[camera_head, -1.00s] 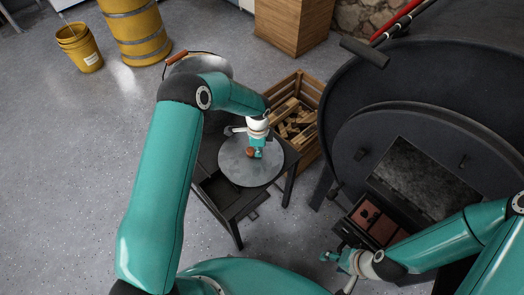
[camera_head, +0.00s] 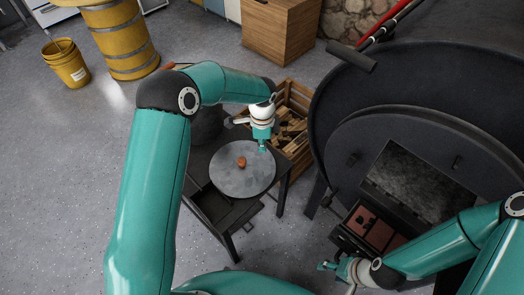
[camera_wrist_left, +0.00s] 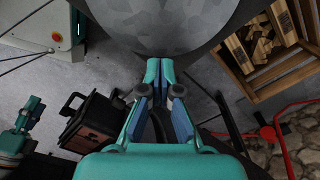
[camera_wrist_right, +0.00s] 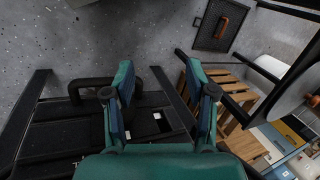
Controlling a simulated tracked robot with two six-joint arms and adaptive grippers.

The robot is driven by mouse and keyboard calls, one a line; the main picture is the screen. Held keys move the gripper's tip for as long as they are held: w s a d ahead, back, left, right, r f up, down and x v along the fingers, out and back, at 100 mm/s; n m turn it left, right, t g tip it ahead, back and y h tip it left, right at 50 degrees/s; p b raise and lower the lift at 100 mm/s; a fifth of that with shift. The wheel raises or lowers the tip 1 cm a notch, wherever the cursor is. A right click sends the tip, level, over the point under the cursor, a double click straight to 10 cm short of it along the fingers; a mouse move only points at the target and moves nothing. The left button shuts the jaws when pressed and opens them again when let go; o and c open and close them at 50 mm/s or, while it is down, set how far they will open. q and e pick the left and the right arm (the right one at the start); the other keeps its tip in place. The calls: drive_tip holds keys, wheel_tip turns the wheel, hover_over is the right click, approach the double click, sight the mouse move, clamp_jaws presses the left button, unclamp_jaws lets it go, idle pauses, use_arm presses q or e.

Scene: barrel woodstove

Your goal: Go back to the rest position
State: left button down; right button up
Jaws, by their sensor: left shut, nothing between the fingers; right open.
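My left gripper (camera_head: 262,147) is shut and empty, held above the right part of a round grey metal lid (camera_head: 236,178) on a small dark table. In the left wrist view its fingertips (camera_wrist_left: 159,66) meet beside the grey disc (camera_wrist_left: 170,25). A small reddish-brown knob (camera_head: 241,162) stands on the lid, apart from the gripper. My right gripper (camera_head: 326,266) is open and empty at the lower middle of the head view, in front of the stove. In the right wrist view its fingers (camera_wrist_right: 160,85) stand apart with nothing between them.
The barrel stove (camera_head: 350,130) fills the right, with an open drawer of reddish bricks (camera_head: 373,229) low on its front. A wooden crate of firewood (camera_head: 293,130) stands behind the table. A yellow bucket (camera_head: 68,65) and yellow barrel (camera_head: 120,40) are far left. The left floor is clear.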

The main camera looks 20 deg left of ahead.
use_arm(q)
drive_tip(key=s+d+n+h+p, duration=0.1)
drive_tip(key=s+d+n+p, duration=0.1)
drive_tip(key=s+n, duration=0.3)
drive_tip(key=s+d+f+n+h+p, duration=0.1)
drive_tip(key=s+n+p, duration=0.4)
drive_tip(key=s, duration=0.7)
drive_tip(key=s+d+f+n+h+p, duration=0.1)
drive_tip(key=s+d+n+h+p, duration=0.1)
drive_tip(key=s+n, duration=0.4)
drive_tip(key=s+d+p, duration=0.1)
drive_tip(key=s, duration=0.2)
drive_tip(key=shift+s+f+n+t, duration=0.15)
drive_tip(key=shift+n+t, duration=0.15)
